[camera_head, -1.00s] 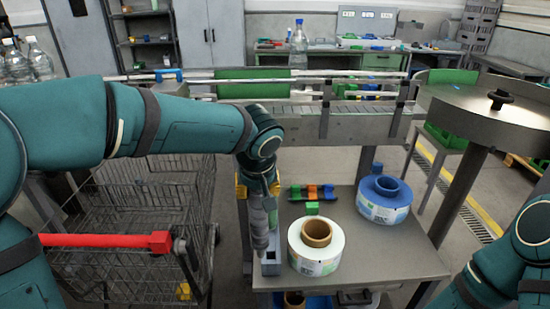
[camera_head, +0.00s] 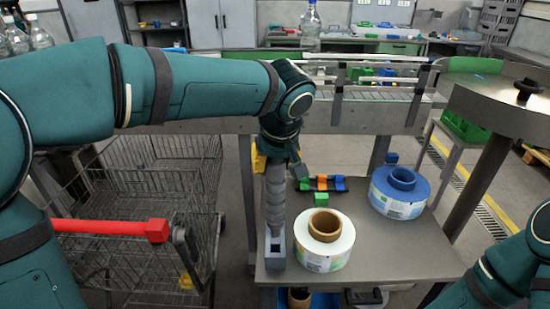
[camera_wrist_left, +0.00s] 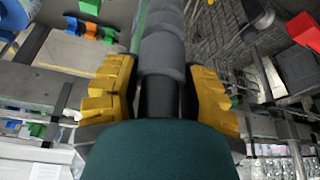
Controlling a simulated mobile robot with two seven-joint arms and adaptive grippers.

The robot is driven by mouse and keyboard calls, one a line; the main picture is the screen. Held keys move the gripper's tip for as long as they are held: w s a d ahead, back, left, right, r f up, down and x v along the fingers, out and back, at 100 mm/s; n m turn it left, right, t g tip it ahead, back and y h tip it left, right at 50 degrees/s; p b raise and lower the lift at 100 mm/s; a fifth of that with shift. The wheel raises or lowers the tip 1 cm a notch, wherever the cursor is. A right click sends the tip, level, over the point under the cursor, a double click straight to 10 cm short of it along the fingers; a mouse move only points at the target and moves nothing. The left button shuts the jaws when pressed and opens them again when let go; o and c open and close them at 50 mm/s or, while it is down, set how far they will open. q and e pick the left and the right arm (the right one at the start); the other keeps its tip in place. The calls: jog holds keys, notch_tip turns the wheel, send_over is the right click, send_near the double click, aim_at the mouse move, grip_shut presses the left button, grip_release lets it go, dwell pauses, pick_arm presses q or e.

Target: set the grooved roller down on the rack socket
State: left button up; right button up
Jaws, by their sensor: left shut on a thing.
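The grooved roller (camera_head: 274,195) is a dark grey ribbed cylinder, held upright at the left front of the small grey table. My left gripper (camera_head: 276,165), with yellow finger pads, is shut on its upper part. In the left wrist view the roller (camera_wrist_left: 163,55) runs between the yellow pads. The rack socket (camera_head: 275,254) is a grey open-topped block at the table's left front corner. The roller's thin lower end is at the socket's opening; I cannot tell whether it is inside or just above. My right gripper is out of view; only part of my right arm shows.
A white label reel (camera_head: 338,250) stands just right of the socket, and a blue reel (camera_head: 412,205) farther right. A green block (camera_head: 321,199) and coloured clips lie behind. A wire cart (camera_head: 150,180) with a red handle is left of the table; a conveyor runs behind.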

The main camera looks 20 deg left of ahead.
aim_at(275, 193)
pick_arm(q)
jog(key=shift+f, duration=0.35)
dwell(0.4)
jog(key=shift+b, duration=0.3)
jog(key=shift+f+b, duration=1.1)
jog(key=shift+f, duration=2.8)
